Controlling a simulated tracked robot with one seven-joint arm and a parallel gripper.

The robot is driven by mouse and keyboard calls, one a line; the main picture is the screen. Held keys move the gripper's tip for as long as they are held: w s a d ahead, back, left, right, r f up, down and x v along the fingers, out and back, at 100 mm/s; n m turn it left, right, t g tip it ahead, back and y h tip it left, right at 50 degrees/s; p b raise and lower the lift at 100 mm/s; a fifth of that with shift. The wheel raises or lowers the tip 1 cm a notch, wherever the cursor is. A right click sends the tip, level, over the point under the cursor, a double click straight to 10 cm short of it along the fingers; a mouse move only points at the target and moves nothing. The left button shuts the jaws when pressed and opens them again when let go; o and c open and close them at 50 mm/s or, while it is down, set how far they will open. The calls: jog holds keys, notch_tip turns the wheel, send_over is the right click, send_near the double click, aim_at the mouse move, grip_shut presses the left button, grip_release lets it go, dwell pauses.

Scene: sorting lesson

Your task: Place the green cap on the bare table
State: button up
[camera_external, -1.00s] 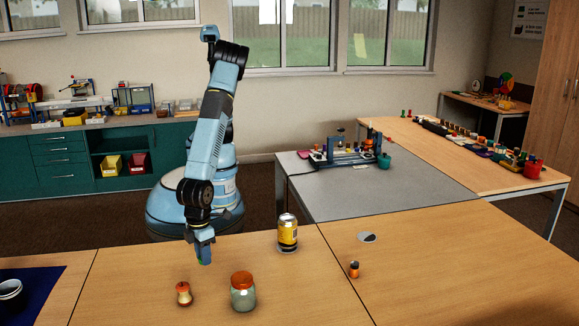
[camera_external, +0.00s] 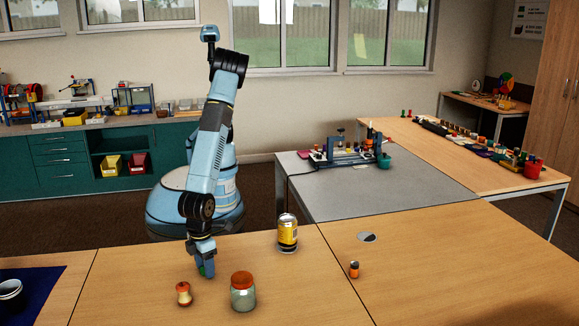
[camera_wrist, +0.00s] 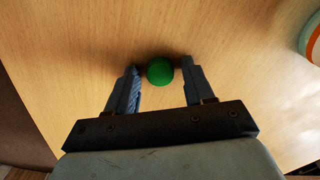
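The green cap (camera_wrist: 160,71) sits on the bare wooden table between my fingertips, with a small gap showing on each side of it in the wrist view. It also shows as a bit of green at my fingertips in the external view (camera_external: 207,270), partly hidden by the fingers. My gripper (camera_wrist: 160,76) is open around the cap, pointing down with its fingertips close to the tabletop.
A jar with an orange lid (camera_external: 243,294) and a small orange-topped jar (camera_external: 184,294) stand nearby. A small orange-and-black item (camera_external: 354,270) and a dark disc (camera_external: 367,237) are farther right. A blue mat (camera_external: 40,286) lies left.

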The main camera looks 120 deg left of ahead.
jog(key=shift+r, duration=0.15)
notch_tip(320, 180, up, 12)
jog(key=w+a+r+n+t, duration=0.15)
jog(key=a+r+n, duration=0.35)
jog(key=a+r, duration=0.8)
jog(key=w+a+r+n+t, duration=0.15)
jog(key=a+r+n, duration=0.35)
jog(key=a+r, duration=0.75)
jog(key=s+a+r+n+t, duration=0.1)
jog(key=s+a+n, duration=0.4)
jog(key=s+a, duration=0.4)
jog(key=s+a+r+n+t, duration=0.1)
jog(key=s+a+r+n, duration=0.1)
jog(key=s+a+n, duration=0.4)
jog(key=s+a, duration=0.4)
jog(key=a, duration=0.6)
jog(key=shift+a+r+n+t, duration=0.2)
jog(key=shift+r+n+t, duration=0.1)
